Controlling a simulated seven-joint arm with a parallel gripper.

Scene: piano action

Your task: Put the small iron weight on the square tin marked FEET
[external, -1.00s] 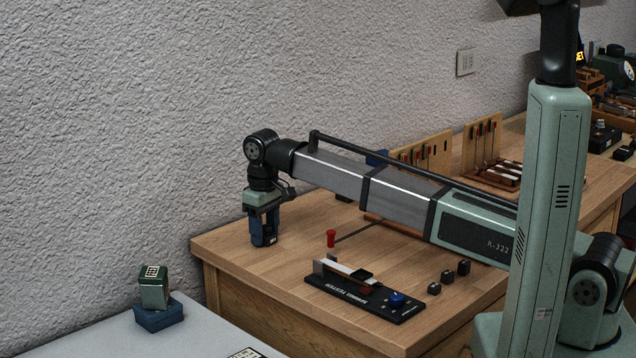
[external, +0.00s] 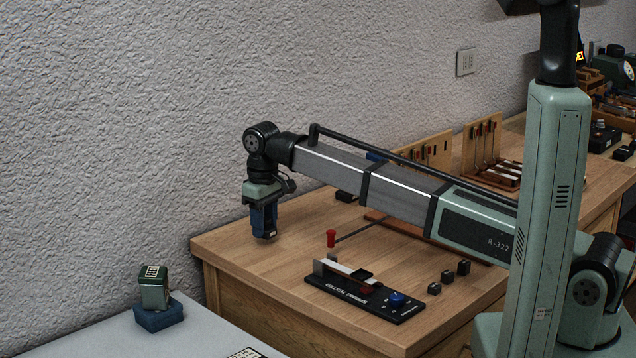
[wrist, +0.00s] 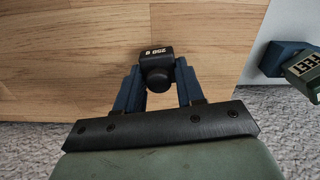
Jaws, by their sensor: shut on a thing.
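A small black weight (wrist: 156,54) marked 250 g sits between the fingers of my gripper (wrist: 157,72) in the wrist view. My gripper is shut on it. In the external view my gripper (external: 263,230) points down above the back left corner of the wooden bench, and the weight is mostly hidden by the blue fingers. The green tin marked FEET (wrist: 306,72) is at the right edge of the wrist view, partly cut off. In the external view this tin (external: 153,291) rests on a blue block (external: 158,316), left of and apart from my gripper.
A black tester board (external: 365,293) and several small dark blocks (external: 448,277) lie on the bench. The textured wall (external: 120,120) is close behind my gripper.

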